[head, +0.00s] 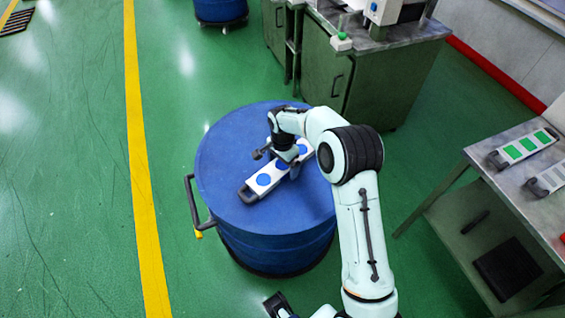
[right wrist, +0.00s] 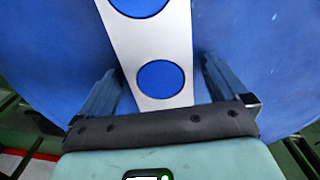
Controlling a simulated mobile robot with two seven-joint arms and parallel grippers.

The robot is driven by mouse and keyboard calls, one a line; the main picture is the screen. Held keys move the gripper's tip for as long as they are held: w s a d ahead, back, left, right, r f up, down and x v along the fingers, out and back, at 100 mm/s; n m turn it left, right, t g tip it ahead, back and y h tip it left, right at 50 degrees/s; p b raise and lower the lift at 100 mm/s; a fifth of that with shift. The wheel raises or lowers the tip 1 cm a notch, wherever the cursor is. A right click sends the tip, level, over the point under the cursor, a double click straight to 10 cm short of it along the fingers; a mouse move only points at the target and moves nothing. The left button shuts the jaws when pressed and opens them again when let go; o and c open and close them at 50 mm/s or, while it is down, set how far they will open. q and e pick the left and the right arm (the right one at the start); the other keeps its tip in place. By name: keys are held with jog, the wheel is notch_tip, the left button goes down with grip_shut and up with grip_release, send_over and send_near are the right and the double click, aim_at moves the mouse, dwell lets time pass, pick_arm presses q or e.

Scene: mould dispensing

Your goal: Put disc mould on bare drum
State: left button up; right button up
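The disc mould (head: 251,189), a white bar with blue round discs and a dark handle at its near end, lies flat on the blue drum (head: 222,150). My right gripper (head: 287,170) is down over the mould's middle and hides part of it. In the right wrist view the mould (right wrist: 160,50) runs between the two fingers of my right gripper (right wrist: 160,90). The fingers stand apart, with a gap visible on each side of the bar.
A metal table (head: 515,180) at the right holds a mould with green squares (head: 525,146) and a grey-patterned one (head: 552,178). A green cabinet (head: 325,75) stands behind the drum. Another blue drum (head: 220,10) is at the back. Green floor is clear left of the drum.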

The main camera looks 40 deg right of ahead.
jog(key=shift+r, duration=0.1)
notch_tip(320, 180, up, 12)
jog(key=p, duration=0.1)
dwell(0.5)
jog(key=shift+r+p, duration=0.15)
jog(key=shift+p, duration=0.2)
